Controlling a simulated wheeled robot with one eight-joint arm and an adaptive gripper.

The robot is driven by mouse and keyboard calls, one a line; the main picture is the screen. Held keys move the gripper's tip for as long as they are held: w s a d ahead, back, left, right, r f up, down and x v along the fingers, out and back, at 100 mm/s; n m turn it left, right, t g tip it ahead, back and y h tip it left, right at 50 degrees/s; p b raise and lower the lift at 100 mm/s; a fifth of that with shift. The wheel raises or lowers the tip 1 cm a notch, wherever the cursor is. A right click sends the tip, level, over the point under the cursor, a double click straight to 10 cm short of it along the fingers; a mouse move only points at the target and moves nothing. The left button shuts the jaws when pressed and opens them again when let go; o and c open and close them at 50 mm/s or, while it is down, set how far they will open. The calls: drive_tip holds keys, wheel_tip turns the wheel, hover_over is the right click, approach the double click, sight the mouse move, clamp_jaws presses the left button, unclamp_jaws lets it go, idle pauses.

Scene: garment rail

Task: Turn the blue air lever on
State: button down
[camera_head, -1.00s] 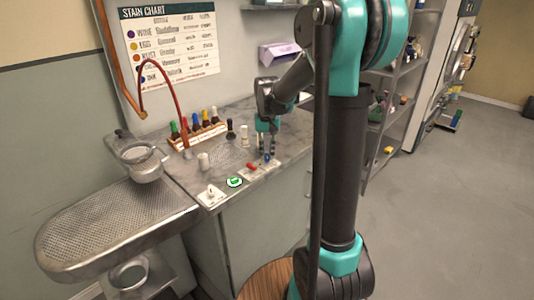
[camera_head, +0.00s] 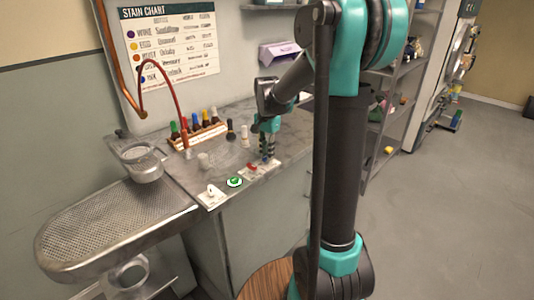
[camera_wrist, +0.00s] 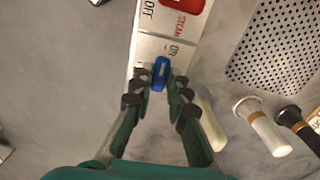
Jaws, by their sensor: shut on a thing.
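The blue air lever (camera_wrist: 160,72) stands on a white label plate (camera_wrist: 148,52) and sits between my fingertips in the wrist view. My gripper (camera_wrist: 159,84) is shut on it from above. "ON" is printed on the plate just beyond the lever, at its upper right. In the head view my gripper (camera_head: 267,154) reaches down to the counter's front edge, and its fingers largely hide the blue lever. The red steam lever (camera_wrist: 180,3) is on the neighbouring plate, with "OFF" and "STEAM" printed there; it also shows in the head view (camera_head: 252,167).
A green round button (camera_head: 235,182) and a white switch plate (camera_head: 211,195) lie left along the counter edge. Pale bottles (camera_wrist: 262,125) and a perforated grate (camera_wrist: 275,45) are right of my fingers in the wrist view. A bottle rack (camera_head: 200,134) stands behind.

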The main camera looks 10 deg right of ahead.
drive_tip(key=shift+m, duration=0.3)
idle(0.4)
drive_tip(key=c, duration=1.5)
unclamp_jaws()
drive_tip(key=shift+r, duration=0.1)
wheel_tip(320, 180, up, 12)
drive_tip(key=shift+f, duration=0.1)
drive_tip(key=s+d+f+n+t, duration=0.1)
drive_tip(key=s+f+n, duration=0.2)
drive_tip(key=s+f, duration=0.3)
drive_tip(key=s+d+f+n+t, duration=0.1)
drive_tip(key=s+d+f+n, duration=0.1)
drive_tip(key=s+f+n, duration=0.2)
drive_tip(key=s+d+f+n+t, duration=0.1)
drive_tip(key=s+f+n, duration=0.3)
drive_tip(key=s+f, duration=0.6)
drive_tip(key=shift+s+d+f+t, duration=0.15)
drive_tip(key=shift+s+t, duration=0.15)
drive_tip(key=shift+s, duration=0.35)
drive_tip(key=shift+s+d+r+t, duration=0.15)
drive_tip(key=shift+s+t, duration=0.15)
drive_tip(key=shift+s, duration=0.35)
